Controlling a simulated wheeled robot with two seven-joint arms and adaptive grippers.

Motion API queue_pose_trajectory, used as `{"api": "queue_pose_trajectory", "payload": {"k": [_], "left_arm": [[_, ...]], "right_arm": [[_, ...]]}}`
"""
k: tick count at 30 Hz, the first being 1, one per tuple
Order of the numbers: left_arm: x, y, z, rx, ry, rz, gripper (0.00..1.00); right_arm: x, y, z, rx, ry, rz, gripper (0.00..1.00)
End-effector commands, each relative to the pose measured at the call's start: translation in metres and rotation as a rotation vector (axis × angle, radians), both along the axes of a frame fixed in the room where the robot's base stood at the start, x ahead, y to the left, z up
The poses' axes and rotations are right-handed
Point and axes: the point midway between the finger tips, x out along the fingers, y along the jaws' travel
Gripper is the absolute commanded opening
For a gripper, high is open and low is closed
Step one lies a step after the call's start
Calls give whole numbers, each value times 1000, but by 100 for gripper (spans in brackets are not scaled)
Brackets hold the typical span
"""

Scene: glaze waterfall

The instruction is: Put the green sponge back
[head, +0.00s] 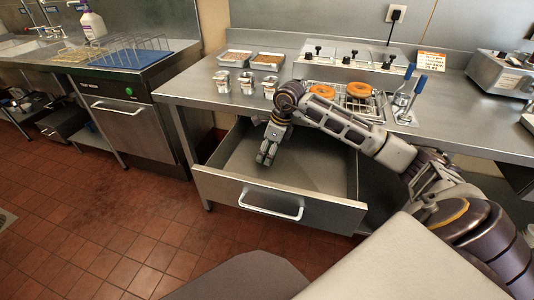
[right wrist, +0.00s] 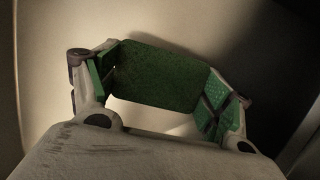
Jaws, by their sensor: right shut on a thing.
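The green sponge (right wrist: 155,75) is a flat, dark green, speckled slab between the two fingers of my right gripper (right wrist: 160,92) in the right wrist view. The finger pads are green as well, and the gripper is shut on the sponge. In the head view my right gripper (head: 266,155) points down inside the open steel drawer (head: 278,207), near its left part. The sponge cannot be made out there. Whether it touches the drawer floor cannot be told. My left gripper is not in view.
A dish rack (head: 130,50) on a blue mat stands at the left. The drawer floor looks empty.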

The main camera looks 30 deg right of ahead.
Motion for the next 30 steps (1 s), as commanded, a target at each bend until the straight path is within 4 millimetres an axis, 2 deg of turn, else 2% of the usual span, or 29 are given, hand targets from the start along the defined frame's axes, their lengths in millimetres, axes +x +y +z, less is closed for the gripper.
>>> {"api": "queue_pose_trajectory", "payload": {"k": [4,10,15,26,27,30], "left_arm": [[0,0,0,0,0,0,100],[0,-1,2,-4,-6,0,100],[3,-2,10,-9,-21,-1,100],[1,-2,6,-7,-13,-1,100],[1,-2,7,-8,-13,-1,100],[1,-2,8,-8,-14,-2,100]], "right_arm": [[4,4,0,0,1,1,57],[4,3,-14,-1,1,0,57],[4,3,-15,-1,1,1,57],[3,3,-18,-2,1,1,57],[3,3,-18,-2,1,1,84],[3,3,-18,-2,1,1,97]]}}
